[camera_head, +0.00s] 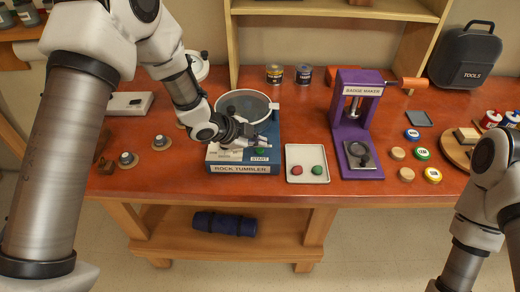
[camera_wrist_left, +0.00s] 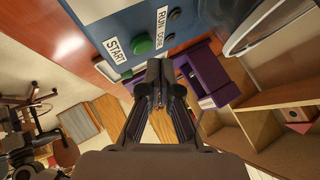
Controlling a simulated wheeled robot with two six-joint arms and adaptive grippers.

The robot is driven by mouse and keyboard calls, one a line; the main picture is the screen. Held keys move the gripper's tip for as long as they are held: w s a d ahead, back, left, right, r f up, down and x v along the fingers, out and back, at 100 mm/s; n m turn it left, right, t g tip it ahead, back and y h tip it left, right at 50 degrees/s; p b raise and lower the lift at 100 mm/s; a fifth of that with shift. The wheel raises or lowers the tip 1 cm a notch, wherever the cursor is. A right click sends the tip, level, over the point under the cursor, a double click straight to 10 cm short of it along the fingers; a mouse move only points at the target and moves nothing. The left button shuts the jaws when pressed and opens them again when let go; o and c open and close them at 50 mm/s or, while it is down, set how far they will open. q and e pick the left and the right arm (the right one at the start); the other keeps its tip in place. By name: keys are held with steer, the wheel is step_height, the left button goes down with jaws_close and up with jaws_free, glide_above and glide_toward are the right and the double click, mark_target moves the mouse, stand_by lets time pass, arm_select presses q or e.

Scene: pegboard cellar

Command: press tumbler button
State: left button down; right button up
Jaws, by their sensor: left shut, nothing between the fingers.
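The rock tumbler (camera_head: 272,132) is a blue box with a grey-white drum on top, standing on the red-brown table. Its green button (camera_head: 260,151) is at the right of the front part, near a START label. In the left wrist view, the green button (camera_wrist_left: 142,44) sits beside the START label on the blue panel. My left gripper (camera_head: 247,141) is over the tumbler's front part, close to the button. Its fingers (camera_wrist_left: 158,72) are shut and empty, just below the button in the wrist view; contact cannot be told. My right gripper is out of view.
A white tray (camera_head: 296,176) with a red and a green stone lies right of the tumbler. The purple badge maker (camera_head: 342,110) stands further right. Small knobs (camera_head: 127,158) stand to the left. Small dark knobs (camera_wrist_left: 174,14) sit by the RUN label.

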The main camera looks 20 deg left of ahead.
arm_select(q)
steer(key=shift+f, duration=0.1)
stand_by(0.7)
steer(key=shift+f, duration=0.35)
